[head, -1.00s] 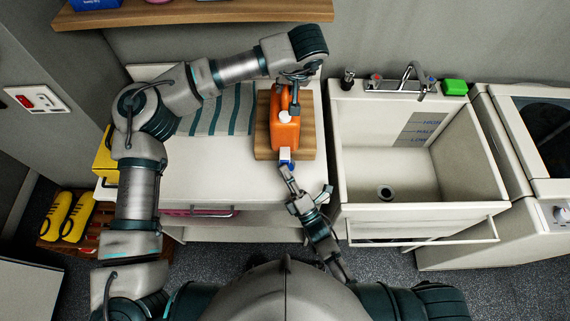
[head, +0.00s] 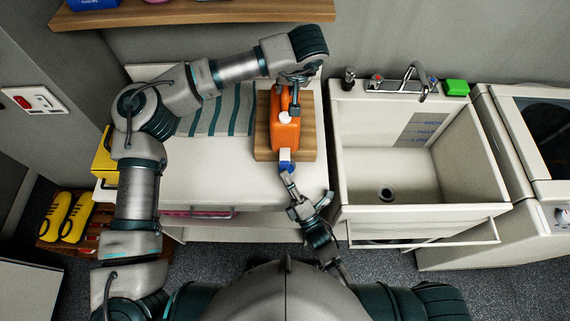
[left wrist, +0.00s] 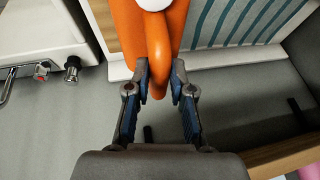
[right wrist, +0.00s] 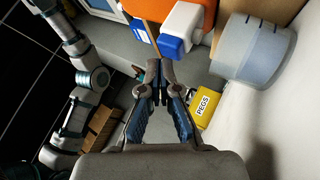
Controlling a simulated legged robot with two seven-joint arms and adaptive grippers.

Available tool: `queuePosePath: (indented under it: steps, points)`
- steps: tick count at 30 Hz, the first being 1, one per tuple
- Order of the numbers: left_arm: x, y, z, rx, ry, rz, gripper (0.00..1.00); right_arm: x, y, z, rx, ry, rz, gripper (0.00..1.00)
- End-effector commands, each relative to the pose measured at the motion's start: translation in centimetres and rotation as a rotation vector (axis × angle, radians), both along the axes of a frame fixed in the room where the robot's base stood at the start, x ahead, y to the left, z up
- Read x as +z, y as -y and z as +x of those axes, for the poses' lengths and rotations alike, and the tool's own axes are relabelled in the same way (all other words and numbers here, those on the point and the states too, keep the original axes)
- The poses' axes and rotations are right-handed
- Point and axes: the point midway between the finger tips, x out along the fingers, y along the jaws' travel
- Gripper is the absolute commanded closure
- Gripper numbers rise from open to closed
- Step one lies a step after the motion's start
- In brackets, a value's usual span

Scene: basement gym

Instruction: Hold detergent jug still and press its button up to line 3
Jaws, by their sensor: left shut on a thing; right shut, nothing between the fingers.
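The orange detergent jug (head: 285,133) lies on a wooden board on the white counter, with a white cap (head: 285,117) facing up. Its white spigot (right wrist: 183,20) with a blue button (right wrist: 170,46) sticks out at the near end. My left gripper (head: 293,82) is shut on the jug's orange handle, which shows between its fingers in the left wrist view (left wrist: 159,62). My right gripper (head: 287,174) is shut and empty, its tips close to the blue button; contact is unclear. A translucent cup (right wrist: 250,52) is beside the spigot in the right wrist view; its line marks are not readable.
A sink (head: 405,180) stands right of the counter, with a washing machine (head: 540,130) beyond. A striped cloth (head: 220,110) lies left of the board. A yellow PEGS box (right wrist: 207,105) is below the cup in the right wrist view. A shelf (head: 200,12) hangs above.

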Motion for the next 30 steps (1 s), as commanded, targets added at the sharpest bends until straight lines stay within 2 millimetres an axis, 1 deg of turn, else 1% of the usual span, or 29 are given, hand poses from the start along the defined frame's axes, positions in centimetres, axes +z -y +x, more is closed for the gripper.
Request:
queuePosePath:
  steps: [15,19,30]
  points:
    - [0.2,0.0,0.0,0.001,0.004,-0.002,1.00,0.2,0.0,-4.6,0.001,0.004,0.003,1.00]
    - [0.2,0.0,0.0,0.001,0.004,-0.002,1.00,0.2,0.0,-5.0,0.001,0.005,0.003,1.00]
    - [0.2,0.0,0.0,0.000,0.005,-0.002,1.00,0.3,0.0,-5.0,0.001,0.005,0.003,1.00]
